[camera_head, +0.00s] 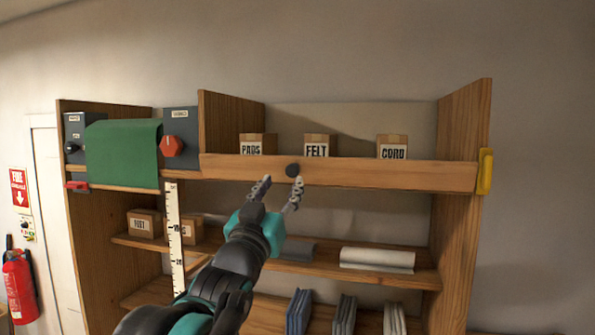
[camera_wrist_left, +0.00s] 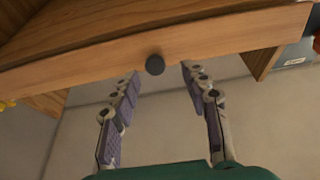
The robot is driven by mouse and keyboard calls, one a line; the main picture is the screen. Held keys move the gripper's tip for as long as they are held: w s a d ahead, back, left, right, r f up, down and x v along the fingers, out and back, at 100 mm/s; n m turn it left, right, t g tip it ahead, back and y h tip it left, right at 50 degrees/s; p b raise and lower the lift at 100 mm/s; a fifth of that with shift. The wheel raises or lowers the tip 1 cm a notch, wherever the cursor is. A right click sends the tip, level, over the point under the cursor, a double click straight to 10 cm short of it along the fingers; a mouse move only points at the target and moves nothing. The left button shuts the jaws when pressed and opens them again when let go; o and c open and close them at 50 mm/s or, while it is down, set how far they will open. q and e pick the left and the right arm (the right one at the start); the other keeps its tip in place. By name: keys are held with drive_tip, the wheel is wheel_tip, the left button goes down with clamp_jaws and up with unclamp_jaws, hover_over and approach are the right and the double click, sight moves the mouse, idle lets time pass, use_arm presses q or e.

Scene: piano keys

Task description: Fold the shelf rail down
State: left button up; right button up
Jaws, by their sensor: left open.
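The shelf rail (camera_head: 375,174) is a long wooden board standing upright across the front of the upper shelf. A dark round knob (camera_head: 292,170) sits at its middle. In the left wrist view the rail (camera_wrist_left: 225,36) crosses the top, with the knob (camera_wrist_left: 155,65) between the finger directions. My left gripper (camera_head: 280,180) is open and empty, just below and in front of the knob, its fingertips pointing up at it. In the wrist view the fingers (camera_wrist_left: 160,78) are spread on either side of the knob, not gripping it. My right gripper is not in view.
Boxes marked PADS (camera_head: 256,144), FELT (camera_head: 319,146) and CORD (camera_head: 392,147) stand behind the rail. A yellow piece (camera_head: 485,171) is at the right end. A green cloth (camera_head: 123,153) and a white ruler (camera_head: 174,238) hang at left. A rolled white sheet (camera_head: 377,259) lies below.

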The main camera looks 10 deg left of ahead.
sight(291, 173)
use_arm(q)
drive_tip(key=w, duration=0.1)
drive_tip(key=w+r, duration=0.1)
drive_tip(key=w+d, duration=0.1)
drive_tip(key=shift+w+d+r+p, duration=0.1)
drive_tip(key=shift+w+r+p, duration=0.05)
drive_tip(key=shift+r+p, duration=0.25)
drive_tip(key=shift+a+f, duration=0.1)
drive_tip(key=shift+a, duration=0.2)
drive_tip(key=shift+d, duration=0.15)
clamp_jaws()
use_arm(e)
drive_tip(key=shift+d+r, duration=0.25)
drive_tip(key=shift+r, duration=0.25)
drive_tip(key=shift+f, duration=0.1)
